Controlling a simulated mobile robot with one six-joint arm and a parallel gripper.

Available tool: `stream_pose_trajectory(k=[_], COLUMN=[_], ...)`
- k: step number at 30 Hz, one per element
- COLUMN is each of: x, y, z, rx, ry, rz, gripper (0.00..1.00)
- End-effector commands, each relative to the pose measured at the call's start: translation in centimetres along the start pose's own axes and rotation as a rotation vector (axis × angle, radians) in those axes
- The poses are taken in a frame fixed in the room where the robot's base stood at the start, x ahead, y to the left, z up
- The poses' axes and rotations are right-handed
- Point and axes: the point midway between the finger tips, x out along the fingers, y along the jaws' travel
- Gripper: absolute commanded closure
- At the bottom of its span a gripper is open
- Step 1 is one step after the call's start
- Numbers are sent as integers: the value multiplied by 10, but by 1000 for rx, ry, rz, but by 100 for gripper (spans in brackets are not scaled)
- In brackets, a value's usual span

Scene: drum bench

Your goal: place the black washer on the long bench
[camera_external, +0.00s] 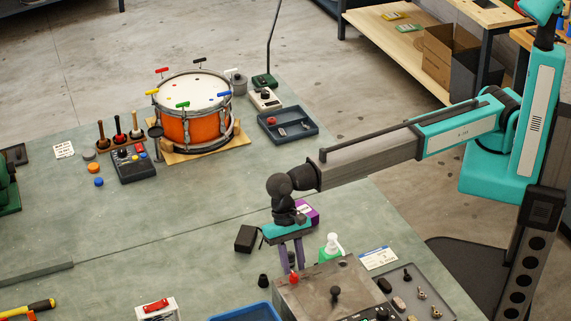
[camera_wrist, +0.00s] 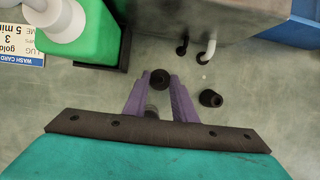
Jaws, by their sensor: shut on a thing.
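My gripper (camera_external: 291,262) points down over the near part of the long bench (camera_external: 140,220), beside a grey metal box. In the wrist view its two purple fingers (camera_wrist: 160,86) are shut on a small round black piece, which I take as the black washer (camera_wrist: 160,78), held at the fingertips. The washer cannot be made out in the external view. A similar black ring-shaped piece (camera_wrist: 210,98) stands apart to the right of the fingers; it also shows on the bench in the external view (camera_external: 263,281).
The grey metal box (camera_external: 325,290), a green pump bottle (camera_external: 332,247), a purple box (camera_external: 308,212) and a black box (camera_external: 247,238) stand close around my gripper. A blue tray (camera_external: 240,312) lies at the front. An orange drum (camera_external: 195,125) stands at the back. The bench's middle is clear.

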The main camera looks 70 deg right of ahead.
Motion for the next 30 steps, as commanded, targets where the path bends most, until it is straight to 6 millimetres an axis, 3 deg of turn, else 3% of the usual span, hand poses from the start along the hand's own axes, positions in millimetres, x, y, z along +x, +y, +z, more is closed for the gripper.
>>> stream_pose_trajectory(k=[7, 8, 11, 23, 30], x=[2, 3, 2, 0, -15], y=[0, 0, 0, 0, 0], z=[-1, -1, -1, 0, 0], rx=[0, 0, 0, 0, 0], ry=[0, 0, 0, 0, 0], rz=[0, 0, 0, 0, -1], gripper=[99, 74, 57, 57, 57])
